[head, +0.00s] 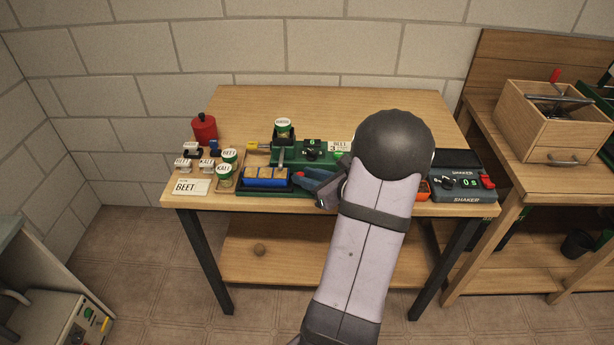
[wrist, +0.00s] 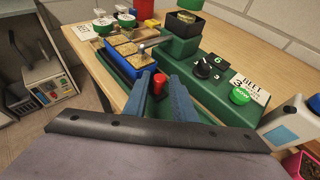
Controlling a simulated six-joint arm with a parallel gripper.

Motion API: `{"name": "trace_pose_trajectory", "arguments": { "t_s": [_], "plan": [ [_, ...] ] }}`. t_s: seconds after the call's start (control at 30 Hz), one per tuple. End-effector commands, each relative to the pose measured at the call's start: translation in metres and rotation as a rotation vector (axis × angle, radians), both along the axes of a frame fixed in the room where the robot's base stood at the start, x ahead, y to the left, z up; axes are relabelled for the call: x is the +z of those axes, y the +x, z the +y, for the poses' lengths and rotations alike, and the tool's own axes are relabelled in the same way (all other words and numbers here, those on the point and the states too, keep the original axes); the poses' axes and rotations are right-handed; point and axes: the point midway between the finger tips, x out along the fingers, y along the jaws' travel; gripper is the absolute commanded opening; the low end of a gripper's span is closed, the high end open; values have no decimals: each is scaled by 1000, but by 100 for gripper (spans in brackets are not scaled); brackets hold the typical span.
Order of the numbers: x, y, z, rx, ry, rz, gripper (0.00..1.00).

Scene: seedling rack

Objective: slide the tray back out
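The blue tray (wrist: 127,60) holds several tan, soil-like cells and sits in the green machine (wrist: 196,78); in the head view the tray (head: 266,183) is at the machine's front left. A metal lever with a ball end (wrist: 143,48) stands over the tray's near end in the wrist view. A red knob (wrist: 159,84) stands upright just in front of the tray, between my blue fingertips. My gripper (wrist: 160,78) has one finger on each side of the knob; I cannot tell whether they press on it. In the head view my gripper (head: 313,178) is right of the tray, partly hidden by my arm.
Lidded tubs (head: 224,172) and a BEET card (head: 191,187) stand left of the tray. A dial (wrist: 206,66) and a green button (wrist: 240,95) are on the machine. A shaker (head: 463,183) sits at the right. The table's back (head: 320,100) is clear.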

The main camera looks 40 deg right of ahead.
Motion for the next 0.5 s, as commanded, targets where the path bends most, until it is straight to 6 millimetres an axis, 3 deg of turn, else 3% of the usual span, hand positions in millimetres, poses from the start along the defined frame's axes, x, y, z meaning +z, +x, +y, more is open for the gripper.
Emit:
{"name": "trace_pose_trajectory", "arguments": {
  "t_s": [0.17, 0.27, 0.5],
  "plan": [
    [0, 0, 0, 0, 0, 0, 24],
    [0, 0, 0, 0, 0, 0, 0],
    [0, -1, -1, -1, 1, 0, 0]
  ]
}}
